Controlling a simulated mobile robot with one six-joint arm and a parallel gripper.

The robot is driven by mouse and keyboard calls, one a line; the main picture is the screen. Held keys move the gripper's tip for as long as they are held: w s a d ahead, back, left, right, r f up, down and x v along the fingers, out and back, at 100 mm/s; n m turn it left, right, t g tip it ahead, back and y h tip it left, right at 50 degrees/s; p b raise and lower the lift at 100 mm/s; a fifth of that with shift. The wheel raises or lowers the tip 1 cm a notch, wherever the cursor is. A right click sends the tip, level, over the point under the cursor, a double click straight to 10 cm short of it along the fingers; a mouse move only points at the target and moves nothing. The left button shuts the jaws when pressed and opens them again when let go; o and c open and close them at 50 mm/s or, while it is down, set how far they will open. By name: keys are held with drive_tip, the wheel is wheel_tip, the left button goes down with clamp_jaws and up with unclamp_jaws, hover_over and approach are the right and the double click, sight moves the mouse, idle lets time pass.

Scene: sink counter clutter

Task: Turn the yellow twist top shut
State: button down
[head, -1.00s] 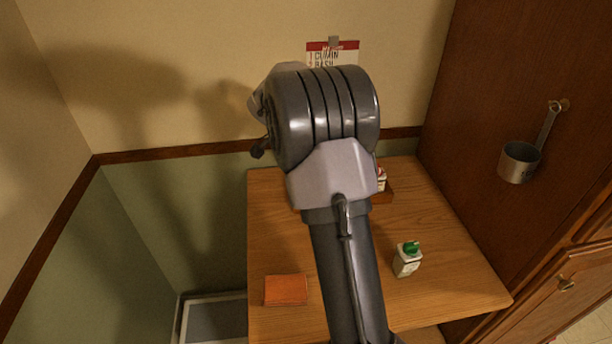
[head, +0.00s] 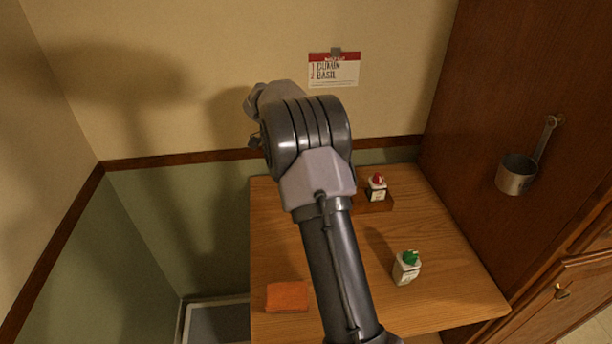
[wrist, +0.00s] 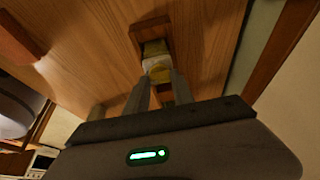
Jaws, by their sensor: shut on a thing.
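In the head view my arm hides the yellow-topped bottle and my fingertips.
A red-topped bottle (head: 376,188) stands at the back right of the counter. A green-topped bottle (head: 406,269) stands near the right front, and an orange block (head: 287,297) lies at the left front. A metal cup (head: 517,174) hangs on the right-hand panel.

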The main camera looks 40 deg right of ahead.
idle(0.4)
drive_tip(key=c, duration=1.1)
unclamp_jaws()
drive_tip(key=shift+o, duration=0.2)
drive_tip(key=p+v, duration=0.6)
drive_tip(key=v, duration=1.1)
drive_tip(key=shift+r+p, duration=0.3)
drive_tip(key=shift+p, duration=0.05)
